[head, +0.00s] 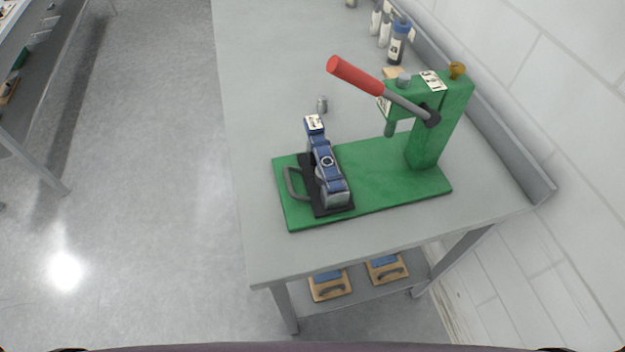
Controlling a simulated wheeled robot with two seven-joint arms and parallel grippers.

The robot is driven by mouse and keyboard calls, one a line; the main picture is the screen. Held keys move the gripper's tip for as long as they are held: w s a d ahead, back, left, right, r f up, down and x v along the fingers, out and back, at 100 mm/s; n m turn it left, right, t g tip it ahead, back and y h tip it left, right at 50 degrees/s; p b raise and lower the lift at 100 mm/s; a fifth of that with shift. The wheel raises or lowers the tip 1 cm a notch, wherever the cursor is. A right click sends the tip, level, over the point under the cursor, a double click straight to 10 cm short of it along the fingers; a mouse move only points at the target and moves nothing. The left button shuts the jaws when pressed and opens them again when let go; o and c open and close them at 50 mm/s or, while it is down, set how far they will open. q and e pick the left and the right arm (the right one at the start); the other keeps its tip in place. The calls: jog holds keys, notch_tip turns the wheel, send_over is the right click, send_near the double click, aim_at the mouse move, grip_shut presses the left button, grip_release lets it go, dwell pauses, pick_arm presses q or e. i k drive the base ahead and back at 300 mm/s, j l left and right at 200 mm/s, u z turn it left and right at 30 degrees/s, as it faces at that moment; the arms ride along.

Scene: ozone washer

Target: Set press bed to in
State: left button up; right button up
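A green press (428,150) with a red-handled lever (355,75) stands on the grey workbench. The lever is raised, its red grip pointing up and left. On the press's green base plate (385,188), a dark sliding bed (309,194) with a grey loop handle (291,183) sits at the left end, away from the ram (390,128). A blue and silver part (327,165) lies on the bed. Neither of my grippers is in view.
Bottles (398,42) stand at the back of the bench by the wall. A small metal piece (322,104) lies behind the bed. Wooden blocks (330,287) rest on the lower shelf. Open floor (140,200) lies to the left.

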aim_at(323, 203)
jog(key=l+u, duration=0.15)
jog(key=l, duration=0.3)
jog(key=k+l+u, duration=0.1)
jog(key=l, duration=0.3)
jog(key=k+l+u, duration=0.15)
jog(key=l, duration=0.3)
